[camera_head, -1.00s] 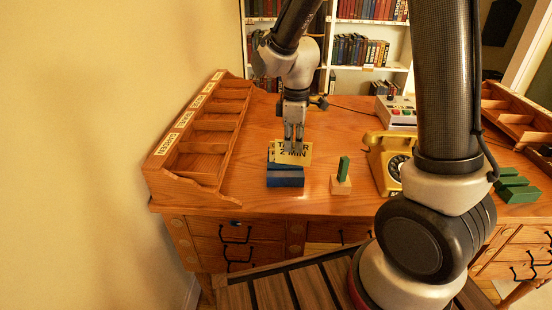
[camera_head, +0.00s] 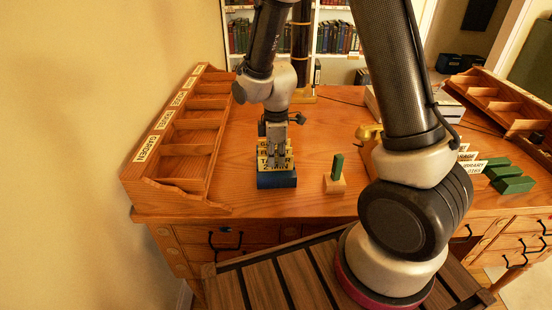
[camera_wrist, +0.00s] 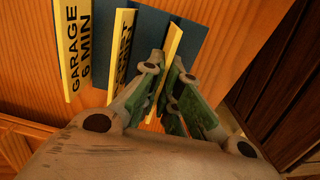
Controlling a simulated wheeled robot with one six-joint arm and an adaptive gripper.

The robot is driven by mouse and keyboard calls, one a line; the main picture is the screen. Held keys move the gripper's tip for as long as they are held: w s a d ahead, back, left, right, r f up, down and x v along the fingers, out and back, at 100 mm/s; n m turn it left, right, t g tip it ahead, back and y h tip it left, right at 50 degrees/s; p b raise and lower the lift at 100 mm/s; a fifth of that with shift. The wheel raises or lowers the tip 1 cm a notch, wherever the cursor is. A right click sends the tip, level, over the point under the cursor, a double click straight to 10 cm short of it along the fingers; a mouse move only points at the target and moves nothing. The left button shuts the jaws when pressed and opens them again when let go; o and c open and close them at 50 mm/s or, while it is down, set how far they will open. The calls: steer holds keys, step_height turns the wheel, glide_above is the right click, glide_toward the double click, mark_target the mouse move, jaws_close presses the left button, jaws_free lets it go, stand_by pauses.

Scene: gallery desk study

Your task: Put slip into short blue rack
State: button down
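The slip is a thin yellow card lettered TAILOR in the head view (camera_head: 276,164). It shows nearly edge-on in the wrist view (camera_wrist: 172,52). It stands at the short blue rack (camera_head: 277,181), its lower edge down at the rack. My gripper (camera_head: 277,157) is directly above the rack, pointing down. In the wrist view its green-padded fingers (camera_wrist: 164,82) lie on both sides of the slip and look closed on it. Whether the slip is fully seated is hidden by the fingers.
Two other yellow slips, one reading GARAGE 6 MIN (camera_wrist: 76,45) and one partly covered (camera_wrist: 122,50), stand left of the fingers. A wooden block with a green piece (camera_head: 336,174) is right of the rack. A labelled wooden sorter (camera_head: 180,140) lies left; green racks (camera_head: 512,181) lie right.

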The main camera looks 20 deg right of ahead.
steer(key=shift+f, duration=0.2)
steer(key=c, duration=1.6)
jaws_free()
steer(key=shift+c, duration=0.2)
step_height(320, 180, up, 12)
steer(key=s+d+r+m+t, duration=0.2)
steer(key=s+d+r+m, duration=0.5)
steer(key=s, duration=0.2)
steer(key=s+d+r+m+t, duration=0.2)
steer(key=s+d+r+m, duration=0.5)
steer(key=s, duration=0.3)
steer(key=shift+d+r+m, duration=0.3)
steer(key=shift+d+m, duration=0.15)
steer(key=shift+m, duration=0.05)
